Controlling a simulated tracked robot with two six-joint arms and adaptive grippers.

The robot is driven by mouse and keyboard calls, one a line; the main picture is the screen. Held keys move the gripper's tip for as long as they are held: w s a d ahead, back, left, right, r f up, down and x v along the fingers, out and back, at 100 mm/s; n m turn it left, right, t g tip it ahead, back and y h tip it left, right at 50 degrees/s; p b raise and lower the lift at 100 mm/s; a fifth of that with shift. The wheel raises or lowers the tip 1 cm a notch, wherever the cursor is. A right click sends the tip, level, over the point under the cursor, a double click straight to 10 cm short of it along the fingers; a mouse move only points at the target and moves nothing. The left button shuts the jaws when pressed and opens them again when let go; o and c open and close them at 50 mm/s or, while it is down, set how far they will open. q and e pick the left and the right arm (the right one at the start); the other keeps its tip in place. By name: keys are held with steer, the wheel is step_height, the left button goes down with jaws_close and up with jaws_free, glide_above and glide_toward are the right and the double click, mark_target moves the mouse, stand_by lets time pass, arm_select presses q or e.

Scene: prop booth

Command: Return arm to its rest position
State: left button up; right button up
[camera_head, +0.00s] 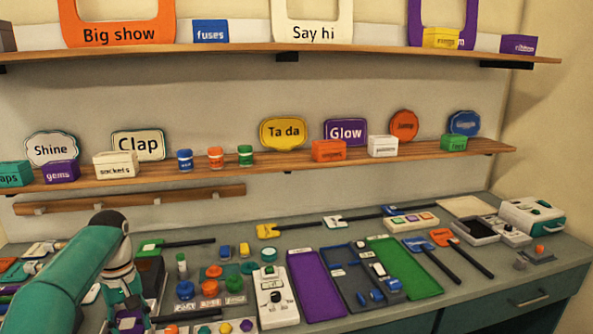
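My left arm, teal with a dark and silver wrist, comes in from the lower left. It bends down at the wrist over the left part of the workbench (345,240). My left gripper (130,318) points down near the bench's front edge, beside a dark box (150,275). A small purple item (128,324) shows at its tip. The fingers are small and partly hidden, so I cannot tell whether they are open or hold anything. My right arm and gripper are not in view.
A purple mat (313,286), a dark tray (350,268) and a green mat (405,262) lie mid-bench. A white control box (275,298) stands left of them. Coloured knobs (209,287) sit near the gripper. A shelf (290,165) with signs and small boxes runs behind.

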arm_select(q)
steer(key=s+d+f+m+g, duration=0.1)
steer(key=s+d+f, duration=0.15)
steer(key=f, duration=0.25)
steer(key=s+d+f+m+g+h, duration=0.1)
steer(key=s+d+f, duration=0.15)
steer(key=f, duration=0.35)
steer(key=s+d+f+g, duration=0.1)
steer(key=d+f, duration=0.2)
steer(key=f, duration=0.2)
steer(key=s+d+f+m+t+h, duration=0.1)
steer(key=s+d+f+m+t, duration=0.1)
steer(key=s+d+f, duration=0.5)
steer(key=s+d+f+m+t+h, duration=0.1)
steer(key=s+d+f+m+t, duration=0.1)
steer(key=s+d+f, duration=0.6)
steer(key=shift+s+f+t+h, duration=0.4)
steer(key=shift+s+f, duration=0.3)
steer(key=shift+s, duration=2.3)
steer(key=shift+a, duration=0.1)
